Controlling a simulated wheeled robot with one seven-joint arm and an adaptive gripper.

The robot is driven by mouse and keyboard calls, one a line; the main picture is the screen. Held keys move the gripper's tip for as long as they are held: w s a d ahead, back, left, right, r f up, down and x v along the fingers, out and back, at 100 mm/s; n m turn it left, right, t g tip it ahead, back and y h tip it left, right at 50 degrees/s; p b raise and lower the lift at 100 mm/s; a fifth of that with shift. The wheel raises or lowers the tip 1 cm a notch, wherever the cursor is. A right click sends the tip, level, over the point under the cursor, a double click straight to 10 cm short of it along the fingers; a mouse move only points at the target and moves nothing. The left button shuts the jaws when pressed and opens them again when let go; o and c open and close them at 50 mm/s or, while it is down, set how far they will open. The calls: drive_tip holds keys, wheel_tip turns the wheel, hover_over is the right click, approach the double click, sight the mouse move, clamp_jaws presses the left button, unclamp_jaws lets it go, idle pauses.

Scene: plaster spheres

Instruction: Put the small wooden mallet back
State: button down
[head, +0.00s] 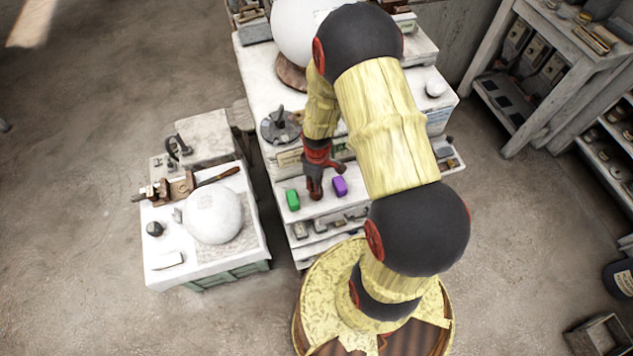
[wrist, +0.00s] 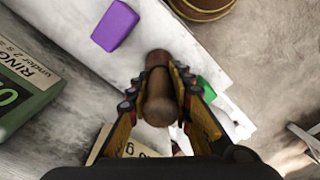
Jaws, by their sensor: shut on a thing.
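My gripper (head: 315,190) reaches down over a white shelf on the front of the workbench, between a green block and a purple block. In the wrist view, my gripper (wrist: 161,80) is shut on a brown wooden cylinder, which I take as the small wooden mallet (wrist: 158,102). One finger presses on each side of it. Its rounded near end shows, but I cannot tell handle from head. In the head view I cannot make the mallet out. Whether it touches the shelf is unclear.
The purple block (head: 340,186) and green block (head: 293,199) stand close on either side of my gripper. A dark round stand (head: 281,126) is on the bench behind. A white table (head: 165,240) with a large plaster sphere (head: 213,214) stands left. Floor is open further left.

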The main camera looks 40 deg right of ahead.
drive_tip(key=shift+f, duration=0.15)
drive_tip(key=c, duration=1.6)
unclamp_jaws()
